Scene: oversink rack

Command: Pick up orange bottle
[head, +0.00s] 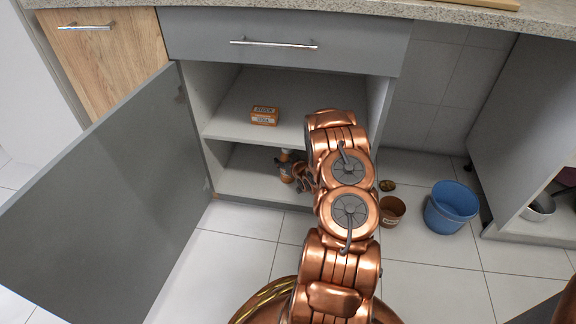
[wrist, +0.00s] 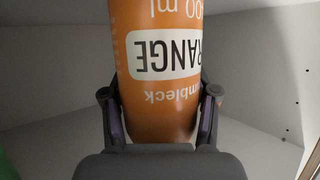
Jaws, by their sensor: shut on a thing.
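The orange bottle (wrist: 158,90) fills the middle of the wrist view, with white lettering and a white label reading "RANGE" upside down. My gripper (wrist: 160,103) has one finger on each side of the bottle and is shut on it. In the head view the bottle (head: 286,172) shows small inside the lower shelf of the open cabinet, with my gripper (head: 299,174) beside it. My arm hides part of the lower shelf. Whether the bottle touches the shelf cannot be told.
An orange box (head: 265,116) sits on the upper shelf (head: 228,126). The open cabinet door (head: 110,190) stands at the left. A blue bucket (head: 451,208) and a brown pot (head: 391,211) stand on the floor at right. The floor in front of the cabinet is clear.

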